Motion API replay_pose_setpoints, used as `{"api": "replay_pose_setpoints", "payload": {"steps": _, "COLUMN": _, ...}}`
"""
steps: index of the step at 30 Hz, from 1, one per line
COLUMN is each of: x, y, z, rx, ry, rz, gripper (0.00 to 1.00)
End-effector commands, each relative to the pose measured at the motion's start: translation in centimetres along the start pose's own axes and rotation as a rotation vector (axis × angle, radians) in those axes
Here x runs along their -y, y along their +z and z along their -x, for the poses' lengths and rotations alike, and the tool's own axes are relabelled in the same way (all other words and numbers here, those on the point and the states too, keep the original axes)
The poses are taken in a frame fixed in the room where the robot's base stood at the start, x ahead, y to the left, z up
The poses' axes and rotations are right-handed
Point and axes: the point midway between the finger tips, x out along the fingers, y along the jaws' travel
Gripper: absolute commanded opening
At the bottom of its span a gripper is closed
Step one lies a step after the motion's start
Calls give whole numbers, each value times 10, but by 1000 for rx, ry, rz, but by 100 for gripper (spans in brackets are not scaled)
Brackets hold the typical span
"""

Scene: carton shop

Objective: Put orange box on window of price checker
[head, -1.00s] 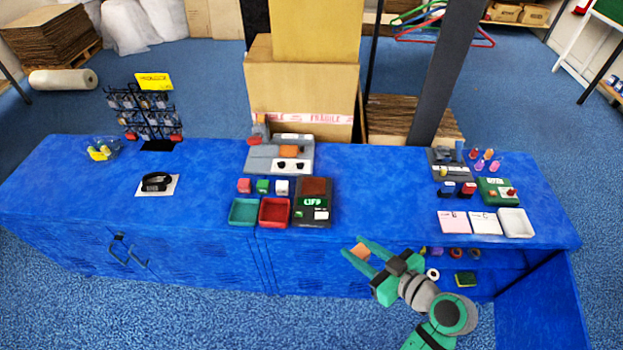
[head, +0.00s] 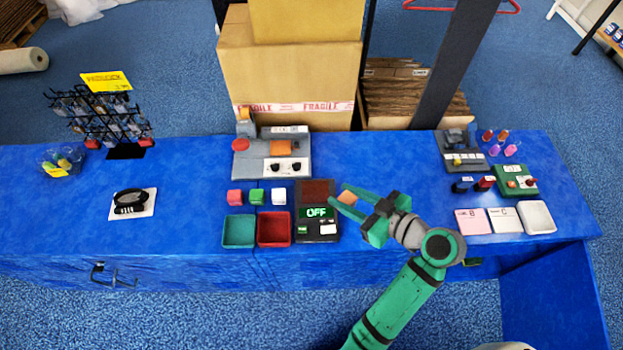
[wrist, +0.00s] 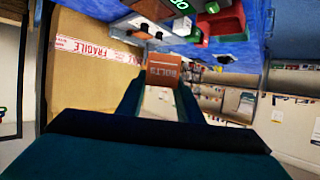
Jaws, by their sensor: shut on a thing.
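My gripper (head: 340,197) is shut on the orange box (head: 348,196), which sits between the two green fingertips. In the wrist view the box (wrist: 163,71) shows a face with the word BOLTS. The price checker (head: 330,235) is a dark unit on the blue counter, with a lit green display reading OFF. Its window (head: 318,188) is a dark reddish-brown panel at the far end, with nothing on it. My gripper is just right of the price checker. I cannot tell how high the box is above the counter.
Left of the price checker are a red tray (head: 274,243), a teal tray (head: 239,244) and small red, green and white blocks. Behind them stands a grey unit (head: 258,160) with an orange block (head: 283,147).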

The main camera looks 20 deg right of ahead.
Motion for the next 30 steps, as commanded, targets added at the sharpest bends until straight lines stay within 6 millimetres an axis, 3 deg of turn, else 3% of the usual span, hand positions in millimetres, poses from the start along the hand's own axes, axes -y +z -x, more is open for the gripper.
{"api": "replay_pose_setpoints", "payload": {"steps": 14, "x": -21, "y": 3, "z": -98, "rx": 0, "ry": -5, "rz": 1, "gripper": 7}}
{"api": "replay_pose_setpoints", "payload": {"steps": 18, "x": -26, "y": 20, "z": -124, "rx": 0, "ry": -3, "rz": -3, "gripper": 7}}
{"api": "replay_pose_setpoints", "payload": {"steps": 22, "x": -28, "y": 29, "z": -142, "rx": 1, "ry": -3, "rz": -1, "gripper": 7}}
{"api": "replay_pose_setpoints", "payload": {"steps": 30, "x": -32, "y": 38, "z": -156, "rx": 0, "ry": -2, "rz": -1, "gripper": 7}}
